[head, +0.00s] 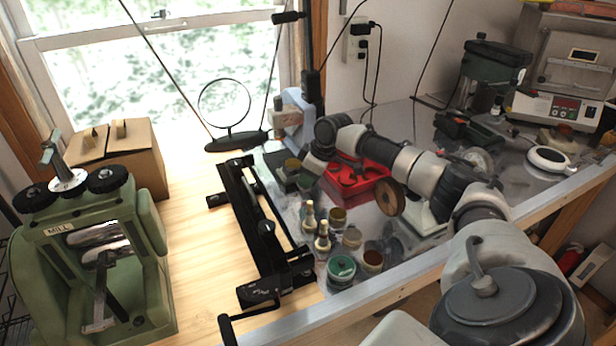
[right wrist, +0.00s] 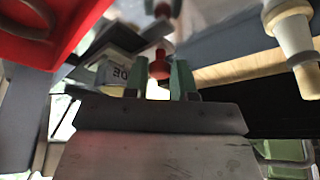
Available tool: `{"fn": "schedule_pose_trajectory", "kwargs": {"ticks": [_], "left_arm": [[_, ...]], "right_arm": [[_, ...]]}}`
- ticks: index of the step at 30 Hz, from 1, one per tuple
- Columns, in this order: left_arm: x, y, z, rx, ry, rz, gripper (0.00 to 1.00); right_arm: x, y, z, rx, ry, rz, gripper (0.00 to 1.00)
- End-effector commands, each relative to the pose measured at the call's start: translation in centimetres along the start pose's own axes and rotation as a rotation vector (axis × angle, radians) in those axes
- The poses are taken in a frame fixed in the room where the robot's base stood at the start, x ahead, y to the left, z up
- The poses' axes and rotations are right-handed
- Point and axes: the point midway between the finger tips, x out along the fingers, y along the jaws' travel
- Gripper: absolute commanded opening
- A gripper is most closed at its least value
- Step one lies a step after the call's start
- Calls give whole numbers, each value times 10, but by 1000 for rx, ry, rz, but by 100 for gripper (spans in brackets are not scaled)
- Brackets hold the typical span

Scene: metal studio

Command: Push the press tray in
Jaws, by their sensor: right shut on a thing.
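My right arm reaches across the bench from the lower right in the head view. My right gripper (head: 303,168) is at its far end, low beside the red holder, and small and partly hidden there. In the right wrist view, my right gripper (right wrist: 158,78) has two green fingers on either side of a small red knob (right wrist: 159,66), and it is shut on it. What the knob joins to is hidden. I cannot make out the press tray for certain. A pale blue-grey device (head: 293,118) stands just behind the gripper. My left gripper is not in view.
A red holder (head: 378,192) stands right of the gripper. Several jars and bottles (head: 322,240) crowd the bench in front. A black rail frame (head: 268,240) lies to the left. A green mill (head: 95,250) and cardboard box (head: 140,155) are farther left, with bare wood between.

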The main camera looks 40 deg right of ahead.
Motion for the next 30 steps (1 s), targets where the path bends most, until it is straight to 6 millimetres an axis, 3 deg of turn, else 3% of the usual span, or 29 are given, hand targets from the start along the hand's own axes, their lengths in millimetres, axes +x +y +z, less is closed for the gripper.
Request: {"fn": "schedule_pose_trajectory", "kwargs": {"ticks": [7,17,30], "left_arm": [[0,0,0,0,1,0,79],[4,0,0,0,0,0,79],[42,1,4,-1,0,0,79]], "right_arm": [[1,5,-6,1,5,2,0],[12,37,-34,6,10,7,0],[27,71,-60,10,12,12,0]]}}
